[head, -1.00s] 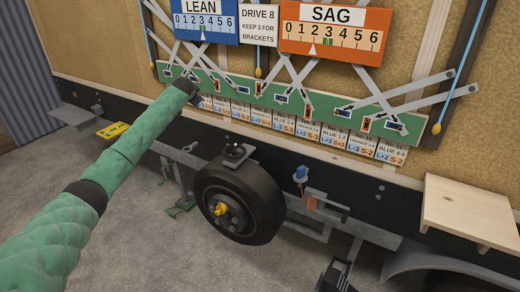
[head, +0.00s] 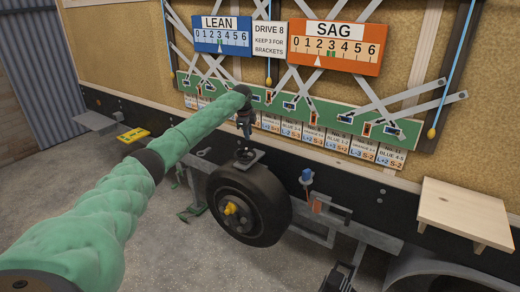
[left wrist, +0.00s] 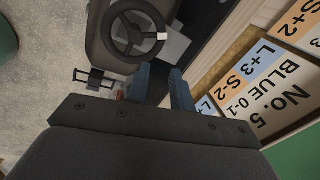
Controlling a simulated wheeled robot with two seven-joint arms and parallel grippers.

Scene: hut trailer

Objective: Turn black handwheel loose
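The black handwheel (head: 246,156) sits on a bracket above the trailer's black tyre in the head view. In the left wrist view the handwheel (left wrist: 138,32) shows from above, with a rim, spokes and one white mark on the rim. My left gripper (head: 245,130) points down just above the handwheel in the head view. In the left wrist view its two blue-grey fingers (left wrist: 162,84) are apart with nothing between them, and the handwheel lies beyond their tips, up and to the left. My right gripper does not show.
The trailer wall carries a green strip (head: 300,108) with levers and label cards (head: 335,142) close behind my left gripper. The tyre (head: 262,205) stands below. A wooden shelf (head: 465,210) juts out at right. Concrete floor at left is mostly free.

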